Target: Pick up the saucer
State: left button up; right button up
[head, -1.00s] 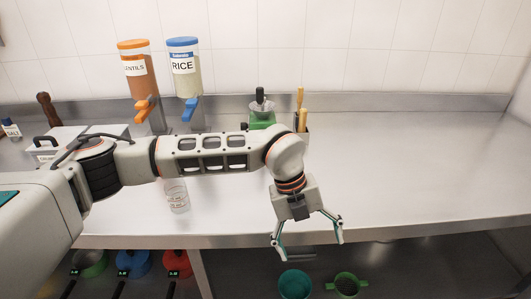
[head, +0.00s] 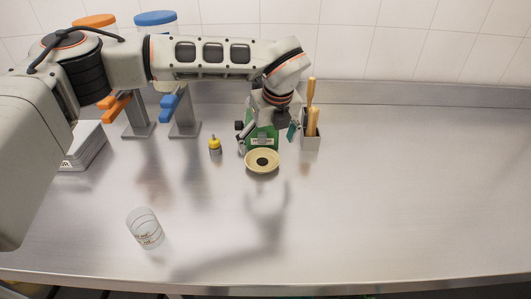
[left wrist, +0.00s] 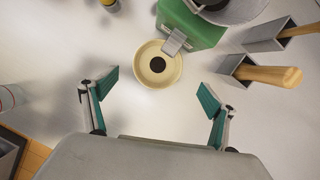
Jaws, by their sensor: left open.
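The saucer (head: 250,163) is a small cream round dish with a dark round middle. It sits on the steel counter in front of the green device. It also shows in the left wrist view (left wrist: 143,74), upper middle, with the device's silver spout reaching over its far right edge. My left gripper (head: 268,138) is open and empty, above and around the back of the saucer in the head view. In the left wrist view its fingers (left wrist: 158,85) are spread wide, one to each side and nearer than the saucer, seemingly not touching it. My right gripper is not in view.
The green device (left wrist: 190,22) stands right behind the saucer. A holder with wooden-handled tools (head: 311,140) is close on the right. A small yellow-topped bottle (head: 215,147) is left. A clear glass (head: 146,229) stands front left. The counter's right side is clear.

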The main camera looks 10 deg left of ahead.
aim_at(262, 162)
pick_arm(q)
jog(key=shift+s+x, duration=0.2)
jog(key=shift+x, duration=0.65)
jog(key=p+x, duration=0.1)
jog(key=x, duration=0.4)
jog(key=shift+a, duration=0.15)
jog(key=shift+w+f, duration=0.2)
jog(key=shift+f, duration=0.1)
jog(key=c, duration=1.3)
jog(key=shift+c, duration=0.6)
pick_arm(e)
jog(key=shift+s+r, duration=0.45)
pick_arm(q)
jog(key=shift+r, duration=0.15)
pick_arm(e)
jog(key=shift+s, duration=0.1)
